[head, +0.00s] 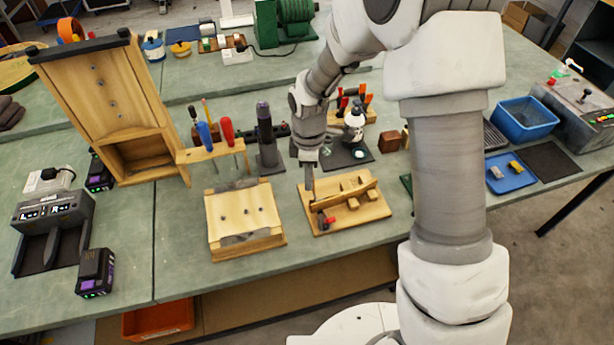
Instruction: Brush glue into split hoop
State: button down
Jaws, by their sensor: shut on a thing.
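My gripper (308,163) points down over the bench in the head view. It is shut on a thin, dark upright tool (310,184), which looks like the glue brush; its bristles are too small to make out. The tool's lower end is at or just above the left end of a wooden strip (352,196), probably the split hoop, on a light wooden board (378,211). I cannot tell whether they touch, and the split itself is not visible. A small red-handled clamp (327,221) sits at the board's front left. A white and black bottle (354,124), perhaps glue, stands behind.
A wooden block fixture (245,211) stands close left of the board. A tool rack (211,152) with screwdrivers and a tall wooden stand (108,105) are farther left. A blue bin (525,121) and blue tray (510,174) are at right. Bare bench lies along the front.

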jog(key=shift+w+d+r, duration=0.15)
jog(key=shift+w+d, duration=0.1)
jog(key=shift+w, duration=0.15)
jog(key=shift+w+d, duration=0.15)
jog(key=shift+d, duration=0.35)
jog(key=shift+w+d, duration=0.2)
jog(key=shift+d, duration=0.15)
jog(key=shift+a, duration=0.1)
dwell(0.6)
jog(key=shift+a, duration=0.65)
jog(key=shift+s+a, duration=0.2)
jog(key=shift+a, duration=0.7)
jog(key=shift+s+a, duration=0.1)
jog(key=shift+a, duration=0.05)
jog(key=shift+s+a+f+b, duration=0.2)
jog(key=shift+a+b, duration=0.1)
jog(key=shift+a, duration=0.4)
jog(key=shift+s+a+f+b, duration=0.15)
jog(key=shift+a+b, duration=0.15)
jog(key=shift+a, duration=0.4)
